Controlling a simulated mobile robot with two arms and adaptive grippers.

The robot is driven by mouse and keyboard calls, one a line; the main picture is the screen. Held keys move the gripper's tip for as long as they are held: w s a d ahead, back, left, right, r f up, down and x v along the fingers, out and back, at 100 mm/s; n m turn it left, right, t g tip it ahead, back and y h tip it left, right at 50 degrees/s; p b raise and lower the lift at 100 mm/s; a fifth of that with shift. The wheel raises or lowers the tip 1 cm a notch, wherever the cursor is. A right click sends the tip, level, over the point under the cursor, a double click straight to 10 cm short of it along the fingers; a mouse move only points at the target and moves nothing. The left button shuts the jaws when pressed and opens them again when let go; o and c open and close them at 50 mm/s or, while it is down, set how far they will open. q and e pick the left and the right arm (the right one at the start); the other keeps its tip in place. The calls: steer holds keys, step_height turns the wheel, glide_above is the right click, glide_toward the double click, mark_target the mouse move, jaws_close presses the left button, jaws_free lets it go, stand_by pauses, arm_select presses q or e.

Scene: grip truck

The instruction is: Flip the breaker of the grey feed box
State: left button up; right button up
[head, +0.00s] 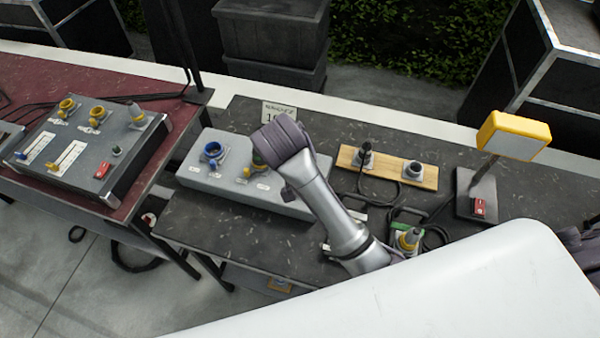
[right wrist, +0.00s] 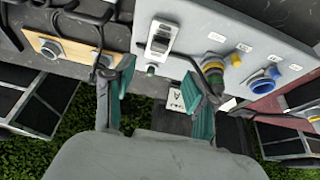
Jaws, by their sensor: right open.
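The grey feed box (head: 225,181) lies on the dark table in the head view, with a blue socket (head: 213,151) and a yellow socket partly covered by my right arm. Its light panel (right wrist: 215,20) fills the top of the right wrist view. Contact cannot be told. In the head view my arm hides the breaker. My left gripper is not in view.
A wooden board (head: 425,175) with black sockets and cables lies right of the box. A yellow lamp (head: 515,133) stands further right. A sloped control panel (head: 85,150) is on the red table at left. A small sign (head: 277,112) stands behind the box.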

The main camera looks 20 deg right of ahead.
steer(key=p+x, duration=0.1)
steer(key=x, duration=0.4)
steer(key=shift+d+f, duration=0.15)
steer(key=shift+f, duration=0.2)
steer(key=x, duration=0.4)
steer(key=shift+w+f+p, duration=0.2)
steer(key=shift+w+p, duration=0.1)
steer(key=shift+p, duration=0.1)
steer(key=shift+f, duration=0.35)
steer(key=shift+d+f, duration=0.1)
steer(key=shift+f, duration=0.1)
steer(key=shift+w+f, duration=0.15)
steer(key=shift+w, duration=0.05)
steer(key=shift+c, duration=0.3)
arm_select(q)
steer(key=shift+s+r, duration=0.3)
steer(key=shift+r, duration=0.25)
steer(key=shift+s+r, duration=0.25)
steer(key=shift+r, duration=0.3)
arm_select(e)
jaws_close()
